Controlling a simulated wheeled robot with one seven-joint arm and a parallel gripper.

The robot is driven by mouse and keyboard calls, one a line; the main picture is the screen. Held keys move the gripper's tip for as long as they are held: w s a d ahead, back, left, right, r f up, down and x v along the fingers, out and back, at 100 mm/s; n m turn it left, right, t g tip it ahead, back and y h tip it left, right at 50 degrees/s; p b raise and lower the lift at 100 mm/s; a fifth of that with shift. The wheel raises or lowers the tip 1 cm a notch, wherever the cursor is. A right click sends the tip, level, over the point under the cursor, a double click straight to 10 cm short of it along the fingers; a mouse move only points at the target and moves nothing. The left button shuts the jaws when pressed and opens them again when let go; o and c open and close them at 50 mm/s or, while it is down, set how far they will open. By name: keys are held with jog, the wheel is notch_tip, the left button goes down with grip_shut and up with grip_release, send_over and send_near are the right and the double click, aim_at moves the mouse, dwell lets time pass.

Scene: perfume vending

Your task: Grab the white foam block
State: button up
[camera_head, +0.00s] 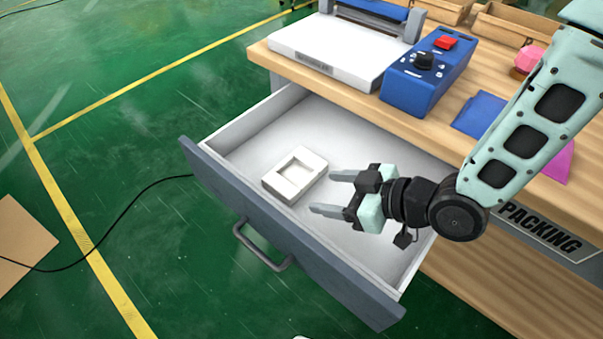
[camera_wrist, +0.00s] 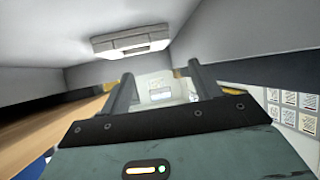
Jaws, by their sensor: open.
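The white foam block (camera_head: 295,174) lies in the open drawer (camera_head: 262,140). It is a low rectangular block with a square recess in its top. In the wrist view the foam block (camera_wrist: 132,42) shows beyond the fingers, near the top. My gripper (camera_head: 325,193) is over the drawer, just right of the block in the head view, with its fingers pointing left toward it. In the wrist view my gripper (camera_wrist: 161,80) has its two fingers spread apart with nothing held between them. The block appears apart from the fingers.
The drawer has a grey front with a handle (camera_head: 262,248) and raised walls around the block. Above it, the wooden bench (camera_head: 350,97) carries a white machine (camera_head: 335,55), a blue control box (camera_head: 425,75) and a blue sheet (camera_head: 480,115). The drawer floor around the block is bare.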

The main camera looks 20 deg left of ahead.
aim_at(285, 187)
jog(key=x, duration=1.1)
jog(key=shift+f+b, duration=0.2)
jog(key=shift+b, duration=0.1)
jog(key=c, duration=1.2)
